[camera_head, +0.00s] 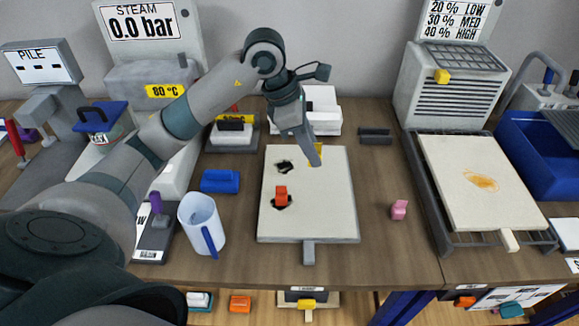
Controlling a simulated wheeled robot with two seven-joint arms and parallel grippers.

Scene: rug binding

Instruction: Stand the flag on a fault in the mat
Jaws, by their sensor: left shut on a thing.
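A pale mat (330,205) lies flat on the wooden bench in front of me. It has two dark ragged faults: an upper one (285,167) and a lower one (274,203) towards the front left. A small orange piece (281,193) sits at the lower fault. My left gripper (316,158) reaches down over the mat's upper right part, to the right of the upper fault. It is shut on a small yellow piece (319,150), which looks like a flag; the fingers partly hide it. I cannot tell if it touches the mat. My right gripper is not in view.
A white jug (203,222) and a blue block (221,181) stand left of the mat. A pink piece (399,210) lies to its right. Another pale mat with an orange stain (460,195) lies on a dark rack at right. A blue bin (540,150) stands beyond.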

